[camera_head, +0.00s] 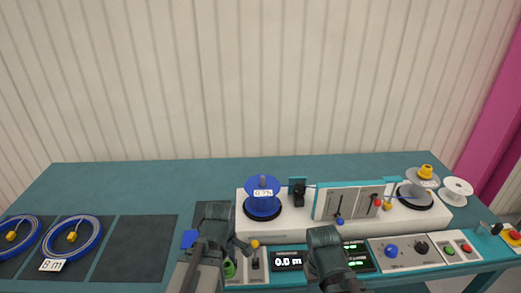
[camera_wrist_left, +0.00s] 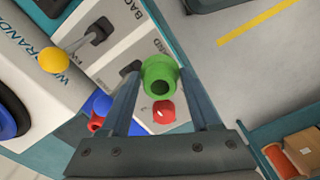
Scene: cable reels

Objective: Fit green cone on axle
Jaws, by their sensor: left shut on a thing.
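The green cone (camera_wrist_left: 160,75), with a round hole in its end, sits between the two fingers of my left gripper (camera_wrist_left: 160,95), which is shut on it. In the head view a green patch (camera_head: 229,268) beside my left arm looks like the cone; the arm hides the fingertips. A blue reel (camera_head: 263,207) with a label stands on the left side of the white machine. The grey axle (camera_head: 263,181) rises through its middle, behind and right of my left gripper. My right arm shows at the bottom centre, but its fingers cannot be made out.
A yellow cone (camera_head: 426,171) tops the right spindle; a white reel (camera_head: 457,188) is beside it. Blue coils (camera_head: 73,238) lie on dark mats at left. A yellow-knobbed lever (camera_head: 255,244) stands near my left gripper. A red button (camera_wrist_left: 163,112) appears beyond the cone.

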